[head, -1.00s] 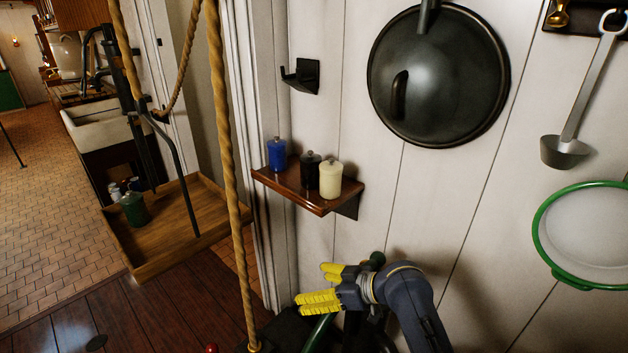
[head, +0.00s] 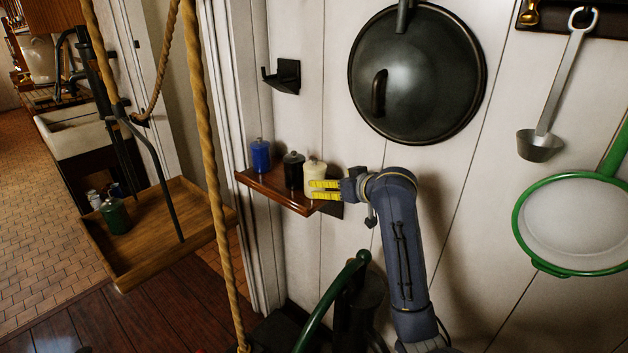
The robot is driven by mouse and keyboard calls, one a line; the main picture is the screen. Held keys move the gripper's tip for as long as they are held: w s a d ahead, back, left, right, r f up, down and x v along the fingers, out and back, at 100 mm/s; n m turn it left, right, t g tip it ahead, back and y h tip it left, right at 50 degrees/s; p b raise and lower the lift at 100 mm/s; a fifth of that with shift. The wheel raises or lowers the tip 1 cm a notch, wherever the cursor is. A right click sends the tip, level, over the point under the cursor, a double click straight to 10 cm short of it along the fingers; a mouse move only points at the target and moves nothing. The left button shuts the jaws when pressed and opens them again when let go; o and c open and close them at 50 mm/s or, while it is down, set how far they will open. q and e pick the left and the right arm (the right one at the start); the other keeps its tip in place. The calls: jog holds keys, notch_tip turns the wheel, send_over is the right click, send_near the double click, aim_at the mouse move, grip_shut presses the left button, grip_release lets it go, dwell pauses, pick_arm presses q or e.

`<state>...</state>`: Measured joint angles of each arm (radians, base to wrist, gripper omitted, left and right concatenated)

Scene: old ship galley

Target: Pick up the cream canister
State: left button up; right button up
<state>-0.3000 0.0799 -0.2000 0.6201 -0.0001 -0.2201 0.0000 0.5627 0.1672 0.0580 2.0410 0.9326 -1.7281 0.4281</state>
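The cream canister (head: 314,170) stands upright at the right end of a small brown wall shelf (head: 272,189), in the head view. My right gripper (head: 324,190) is at the canister's lower right side, its yellow fingers pointing left. The fingers show a narrow gap between them, with nothing visibly held. The upper finger covers the canister's lower front; the lower one lies across the shelf's edge. Whether they touch the canister I cannot tell. My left gripper is not in view.
A black canister (head: 293,170) stands close left of the cream one, and a blue canister (head: 261,155) farther left. A rope (head: 207,150) hangs left of the shelf. A dark pan lid (head: 418,72) hangs above right. A green curved pipe (head: 331,298) is below.

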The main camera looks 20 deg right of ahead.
aim_at(315, 178)
jog(key=shift+x, duration=5.25)
jog(key=shift+a+r, duration=0.15)
jog(key=shift+c, duration=0.5)
jog(key=c, duration=1.5)
jog(key=shift+c, duration=0.3)
jog(key=shift+r, duration=0.15)
